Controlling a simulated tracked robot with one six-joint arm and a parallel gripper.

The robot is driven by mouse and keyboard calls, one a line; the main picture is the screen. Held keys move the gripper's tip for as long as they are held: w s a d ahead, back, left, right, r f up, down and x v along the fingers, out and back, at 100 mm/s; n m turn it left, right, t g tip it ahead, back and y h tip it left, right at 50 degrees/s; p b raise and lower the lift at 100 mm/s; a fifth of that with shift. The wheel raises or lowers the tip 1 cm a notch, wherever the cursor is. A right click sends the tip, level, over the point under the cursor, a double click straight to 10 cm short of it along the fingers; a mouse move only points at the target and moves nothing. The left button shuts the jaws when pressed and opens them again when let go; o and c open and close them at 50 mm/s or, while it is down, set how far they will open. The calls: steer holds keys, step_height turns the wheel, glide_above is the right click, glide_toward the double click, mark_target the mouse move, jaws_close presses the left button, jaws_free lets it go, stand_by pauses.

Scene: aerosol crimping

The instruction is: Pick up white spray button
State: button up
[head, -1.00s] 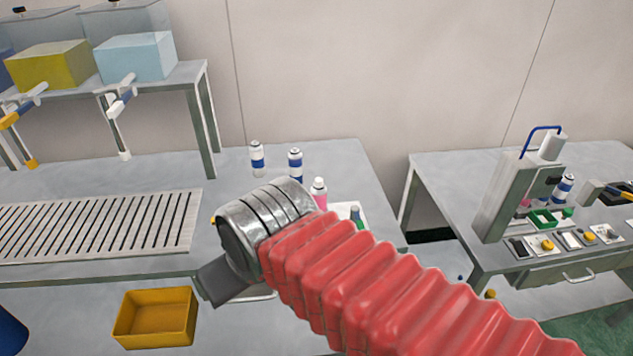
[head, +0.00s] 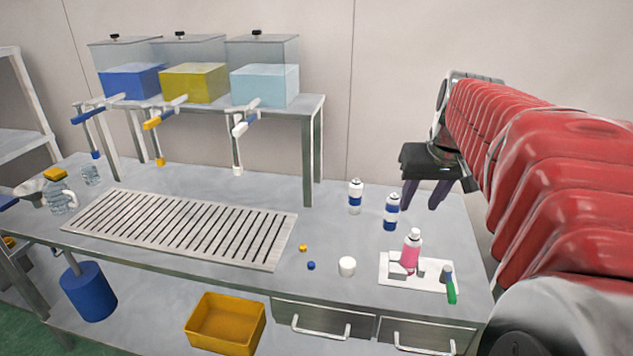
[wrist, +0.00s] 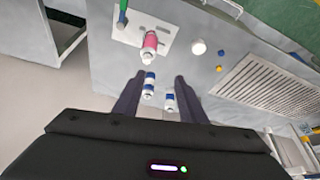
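A short white round piece (head: 347,266) stands on the steel table near its front edge; I cannot tell if it is the spray button or a cap. It also shows in the wrist view (wrist: 198,47). A small yellow button (head: 303,248) and a small blue button (head: 311,265) lie to its left. No other loose white button is clear to me. My gripper (head: 420,204) is open and empty, fingers pointing down above the back right of the table. In the wrist view its fingers (wrist: 159,77) stand apart, with two cans seen between and below them.
Two blue-and-white cans (head: 355,197) (head: 391,212) stand behind the white piece. A pink bottle (head: 411,252) and a green-and-black tool (head: 450,285) are at the white mat (head: 426,285). A slatted grate (head: 185,228) lies left, below a shelf with tanks (head: 265,85).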

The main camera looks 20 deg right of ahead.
steer(key=d, duration=0.3)
steer(key=shift+d+r, duration=0.15)
steer(key=shift+d, duration=0.1)
glide_toward(415, 229)
steer(key=shift+x, duration=1.25)
steer(key=shift+a, duration=0.1)
steer(key=shift+x, duration=2.65)
jaws_close()
